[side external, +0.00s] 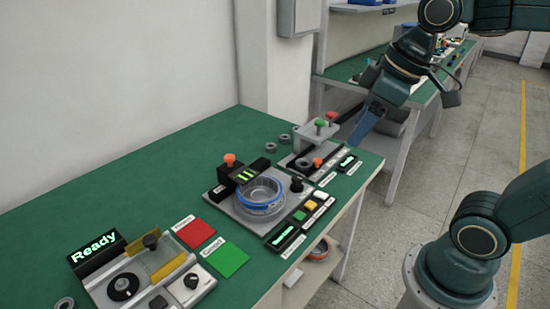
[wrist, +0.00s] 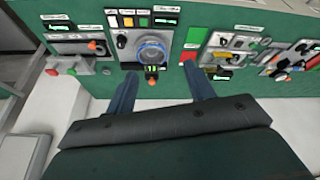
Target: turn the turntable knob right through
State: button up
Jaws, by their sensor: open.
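The turntable (side external: 259,207) is a round metal dish with a blue ring, set in a grey station in the middle of the green bench. A black knob (side external: 297,184) stands at the station's right corner and also shows in the wrist view (wrist: 122,41). An orange-topped knob (side external: 229,159) stands on the black block behind the dish. Labels are too small to read, so I cannot tell which is the turntable knob. My gripper (side external: 360,136) is open and empty, above the bench's right end, apart from the station. In the wrist view its two fingers (wrist: 160,88) are spread below the station.
Red (side external: 195,233) and green (side external: 226,259) pads and a "Ready" station (side external: 138,275) are at the left. A wall borders the bench behind; its left rear surface is clear.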

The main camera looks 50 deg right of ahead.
jog(key=w+d+n+g+y, duration=0.15)
jog(key=w+n, duration=0.35)
jog(key=w, duration=0.5)
jog(key=n+g+y, duration=0.1)
jog(key=n+g, duration=0.3)
jog(key=n, duration=0.5)
send_over(297, 177)
jog(key=a, duration=0.2)
notch_tip(297, 177, down, 8)
jog(key=w+d+f+n, duration=0.2)
jog(key=d+f+n, duration=0.3)
jog(key=d+f, duration=0.2)
notch_tip(297, 177, down, 2)
jog(key=shift+d+g+y, duration=0.25)
jog(key=shift+g+y, duration=0.2)
jog(key=shift+a+f, duration=0.15)
jog(key=shift+x, duration=6.7)
jog(key=shift+w, duration=0.1)
